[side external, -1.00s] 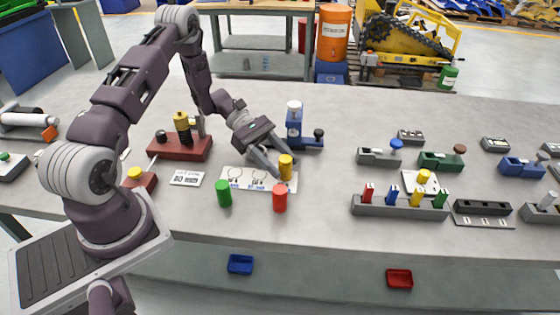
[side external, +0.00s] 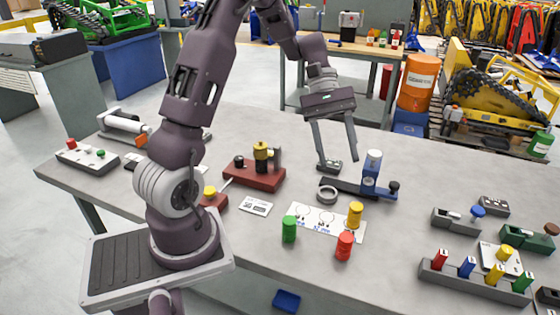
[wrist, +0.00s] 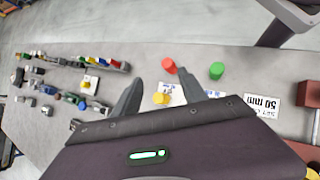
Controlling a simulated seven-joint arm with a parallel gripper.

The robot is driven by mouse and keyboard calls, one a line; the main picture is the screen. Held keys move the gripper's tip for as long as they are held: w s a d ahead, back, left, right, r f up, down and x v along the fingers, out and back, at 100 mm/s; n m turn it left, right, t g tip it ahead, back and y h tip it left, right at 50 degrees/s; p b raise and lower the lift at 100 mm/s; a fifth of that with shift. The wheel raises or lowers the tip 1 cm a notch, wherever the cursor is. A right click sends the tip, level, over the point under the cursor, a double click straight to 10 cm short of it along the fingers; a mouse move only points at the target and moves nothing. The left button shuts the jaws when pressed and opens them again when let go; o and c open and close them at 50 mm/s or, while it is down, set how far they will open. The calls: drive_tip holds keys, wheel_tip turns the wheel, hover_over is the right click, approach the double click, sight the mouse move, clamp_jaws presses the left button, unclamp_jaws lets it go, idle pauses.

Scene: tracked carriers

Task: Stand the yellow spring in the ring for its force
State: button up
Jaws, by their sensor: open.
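The yellow spring (side external: 355,214) stands upright at the right end of the white card (side external: 318,228), which has printed rings and small labels. Its foot hides part of the card, so I cannot tell how it sits relative to a ring there. The rings further left on the card look empty. The green spring (side external: 289,229) and red spring (side external: 344,246) stand along the card's front edge. My gripper (side external: 338,164) is open and empty, raised above and behind the card. In the wrist view the yellow spring (wrist: 161,98) shows between the spread fingers (wrist: 160,77), apart from them.
A blue press-like fixture (side external: 371,178) and a grey round piece (side external: 327,192) stand behind the card. A red-based fixture (side external: 254,176) and a "50 mm" card (side external: 256,206) lie left. A grey rack of coloured pieces (side external: 474,283) stands right. The table front is clear.

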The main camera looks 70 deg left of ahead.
drive_tip(key=s+d+r+m+t+y, duration=0.3)
drive_tip(key=s+m, duration=0.3)
drive_tip(key=s, duration=0.3)
drive_tip(key=s+d+r+m+t+y, duration=0.3)
drive_tip(key=s+d+r+m+y, duration=0.2)
drive_tip(key=s, duration=0.4)
drive_tip(key=shift+s+m, duration=0.25)
drive_tip(key=shift+m, duration=0.65)
drive_tip(key=shift+d+r, duration=0.1)
